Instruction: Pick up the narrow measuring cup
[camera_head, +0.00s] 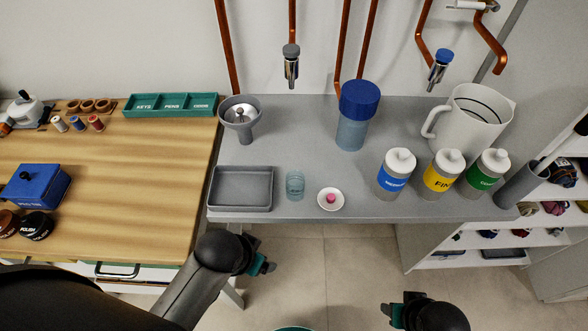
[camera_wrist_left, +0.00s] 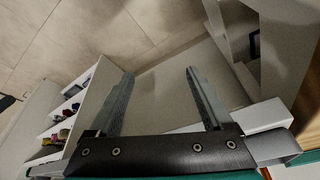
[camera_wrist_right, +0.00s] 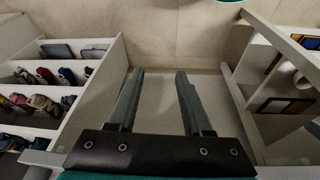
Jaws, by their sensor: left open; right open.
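A small translucent teal cup (camera_head: 295,185) with lines around it stands upright near the front edge of the grey table (camera_head: 310,160). It looks like the narrow measuring cup. It stands between a grey tray and a white saucer. My left gripper (camera_head: 264,264) is open and empty, below the table's front edge and apart from the cup. Its spread fingers show in the left wrist view (camera_wrist_left: 159,72). My right gripper (camera_head: 392,312) is open and empty, farther from the table at the bottom of the head view. Its fingers show in the right wrist view (camera_wrist_right: 159,72). Neither wrist view shows the cup.
The grey tray (camera_head: 214,202) is left of the cup; the saucer (camera_head: 331,208) with a pink ball is right. Behind stand a funnel vessel (camera_head: 240,115) and a blue-lidded jar (camera_head: 355,130). Bottles (camera_head: 394,175), a white jug (camera_head: 472,117) and a grey holder (camera_head: 515,185) fill the right.

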